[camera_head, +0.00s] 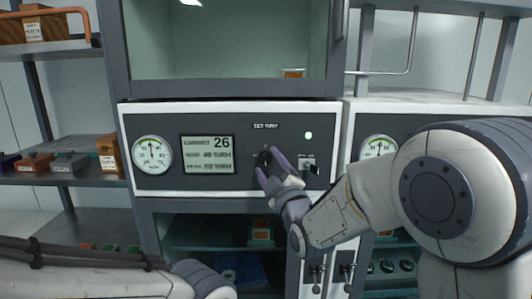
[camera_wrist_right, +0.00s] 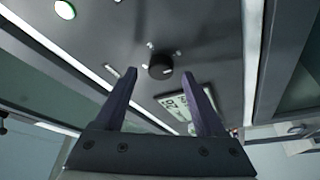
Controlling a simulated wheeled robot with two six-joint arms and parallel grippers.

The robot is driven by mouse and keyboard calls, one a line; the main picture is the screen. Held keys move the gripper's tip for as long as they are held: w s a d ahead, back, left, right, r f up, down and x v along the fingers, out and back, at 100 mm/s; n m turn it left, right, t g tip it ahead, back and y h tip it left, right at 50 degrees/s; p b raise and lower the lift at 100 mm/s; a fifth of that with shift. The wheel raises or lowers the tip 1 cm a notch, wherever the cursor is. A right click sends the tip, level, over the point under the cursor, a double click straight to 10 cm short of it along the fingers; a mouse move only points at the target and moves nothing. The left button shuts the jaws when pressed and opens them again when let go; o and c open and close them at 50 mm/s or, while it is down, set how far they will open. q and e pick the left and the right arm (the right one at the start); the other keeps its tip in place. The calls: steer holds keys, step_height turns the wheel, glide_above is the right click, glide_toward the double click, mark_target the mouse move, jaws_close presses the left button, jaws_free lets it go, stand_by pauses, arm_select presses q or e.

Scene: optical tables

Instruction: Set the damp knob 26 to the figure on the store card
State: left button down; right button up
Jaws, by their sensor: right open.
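The dark round damp knob (camera_head: 263,158) sits on the grey front panel, right of a display (camera_head: 208,154) that shows 26 in large figures. Its smaller lines end in %RH but are not clearly readable. In the right wrist view the knob (camera_wrist_right: 160,66) stands out from the panel, beyond and between the fingertips. My right gripper (camera_head: 268,166) is open with its purple fingers at the knob; in its own view the gripper (camera_wrist_right: 160,75) shows a gap on both sides. Contact cannot be told. My left gripper is out of view. No card can be surely identified as the store card.
A round gauge (camera_head: 152,155) is left of the display. A green lamp (camera_head: 308,135) and a small switch (camera_head: 309,167) are right of the knob. A glass-fronted chamber (camera_head: 225,40) is above. Shelves with labelled boxes (camera_head: 109,154) stand at left.

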steer(key=shift+x, duration=0.8)
